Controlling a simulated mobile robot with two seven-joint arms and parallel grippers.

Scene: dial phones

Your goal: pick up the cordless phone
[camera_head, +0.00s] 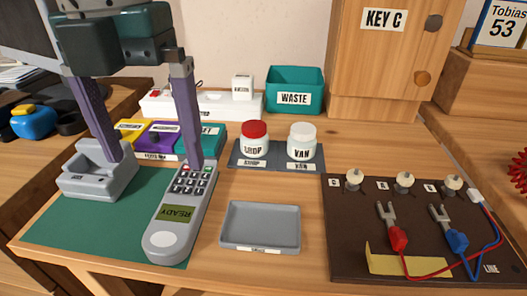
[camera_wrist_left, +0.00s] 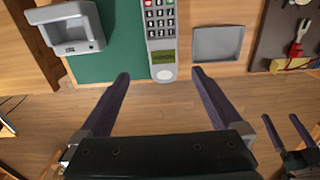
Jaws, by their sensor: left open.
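The cordless phone (camera_head: 180,212) is a grey handset with dark keys and a green screen reading "READY". It lies face up on the green mat (camera_head: 60,225), and its lower end shows in the left wrist view (camera_wrist_left: 162,38). My left gripper (camera_head: 160,162) is open and empty. In the head view one finger overlaps the phone's upper end and the other overlaps the grey cradle (camera_head: 85,183). In the left wrist view the phone lies ahead, between the finger lines. My right gripper (camera_wrist_left: 280,118) shows at the lower right of that view, fingers apart and empty.
A grey tray (camera_head: 260,225) lies right of the phone. Behind are coloured boxes (camera_head: 165,138), two lidded jars (camera_head: 254,140) and a teal waste bin (camera_head: 295,88). A dark wiring board (camera_head: 350,235) is at right. A wooden cabinet (camera_head: 390,60) stands behind.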

